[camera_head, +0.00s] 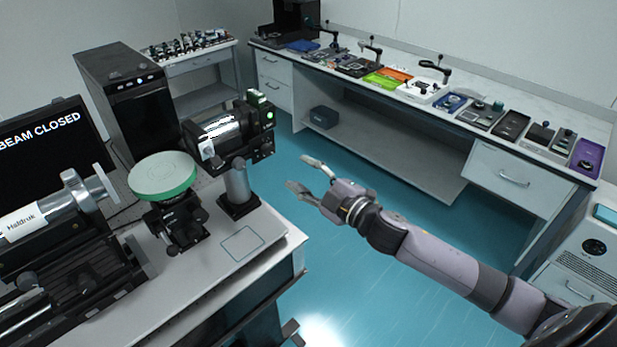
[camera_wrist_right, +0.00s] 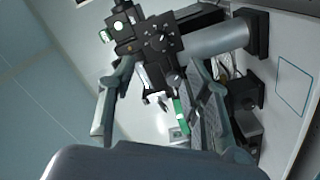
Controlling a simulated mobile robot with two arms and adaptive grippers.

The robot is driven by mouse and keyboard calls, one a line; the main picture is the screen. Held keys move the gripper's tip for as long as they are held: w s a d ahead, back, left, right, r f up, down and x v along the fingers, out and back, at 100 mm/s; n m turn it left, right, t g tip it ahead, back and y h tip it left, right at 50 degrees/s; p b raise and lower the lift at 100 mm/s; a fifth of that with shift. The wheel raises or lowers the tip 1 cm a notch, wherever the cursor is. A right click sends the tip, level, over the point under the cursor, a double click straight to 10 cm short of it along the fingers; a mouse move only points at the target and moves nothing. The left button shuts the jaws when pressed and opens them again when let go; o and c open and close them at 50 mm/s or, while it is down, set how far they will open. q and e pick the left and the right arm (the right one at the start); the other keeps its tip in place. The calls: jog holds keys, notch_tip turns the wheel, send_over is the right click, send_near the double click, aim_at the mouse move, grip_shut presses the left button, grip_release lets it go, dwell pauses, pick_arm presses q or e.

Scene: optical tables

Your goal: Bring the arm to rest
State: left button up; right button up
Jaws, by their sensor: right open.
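My right gripper (camera_head: 309,178) is open and empty in the head view. It hangs over the teal floor, to the right of the optical table (camera_head: 269,228), and its arm comes in from the lower right. In the right wrist view its two fingers (camera_wrist_right: 158,108) are spread, with nothing held between them. Behind them shows a dark post-mounted device (camera_wrist_right: 150,45), which stands on the table in the head view (camera_head: 222,132). My left gripper is in neither view.
On the optical table are a round green-rimmed disc (camera_head: 163,174) on a mount and a cylinder labelled Haldruk (camera_head: 32,222). A monitor (camera_head: 40,150) reads BEAM CLOSED. A long bench (camera_head: 455,128) with several trays stands at the back. The floor (camera_head: 345,270) around my arm is clear.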

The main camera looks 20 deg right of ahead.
jog(key=shift+s+d, duration=0.25)
jog(key=shift+s, duration=0.35)
jog(key=s+d+f+m+g+h+b, duration=0.1)
jog(key=d+f+m+g+h, duration=0.2)
jog(key=f, duration=0.9)
jog(key=d+f+m+h+b, duration=0.15)
jog(key=d+f, duration=0.35)
jog(key=f, duration=0.7)
jog(key=s+d+f+m+g+h, duration=0.15)
jog(key=s+f, duration=0.25)
jog(key=f, duration=0.5)
jog(key=s+f+m+g, duration=0.2)
jog(key=s+f, duration=0.3)
jog(key=f, duration=0.3)
jog(key=s+a+f+m+g+b, duration=0.25)
jog(key=s+f+g, duration=0.25)
jog(key=s+f, duration=1.35)
jog(key=s+a+f+m+g, duration=0.1)
jog(key=s+a+f+g, duration=0.1)
jog(key=s, duration=0.8)
jog(key=s+a+f+m+g, duration=0.1)
jog(key=s+a+f, duration=0.4)
jog(key=s, duration=0.5)
jog(key=shift+s+a+g, duration=0.25)
jog(key=shift+a+g, duration=0.1)
jog(key=shift+g, duration=0.4)
